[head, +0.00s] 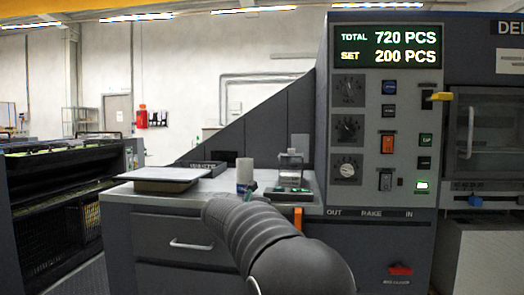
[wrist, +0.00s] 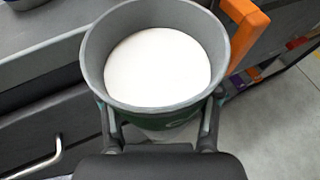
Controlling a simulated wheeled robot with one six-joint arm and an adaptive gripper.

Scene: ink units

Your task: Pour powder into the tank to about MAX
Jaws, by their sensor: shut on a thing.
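In the wrist view, a round grey cup (wrist: 96,62) with a green lower part is nearly full of white powder (wrist: 158,68). My gripper (wrist: 161,100) is shut on it, one finger on each side. The cup looks about upright. In the head view, a small clear tank (head: 291,160) stands on the counter's right part, on a dark base with green. Its level and MAX mark are too small to read.
A flat tray (head: 160,178) lies on the counter's left, above a drawer with a handle (head: 190,245). An orange part (head: 298,217) is at the counter's front edge; it shows close right of the cup in the wrist view (wrist: 246,28). A control panel (head: 383,140) rises at right.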

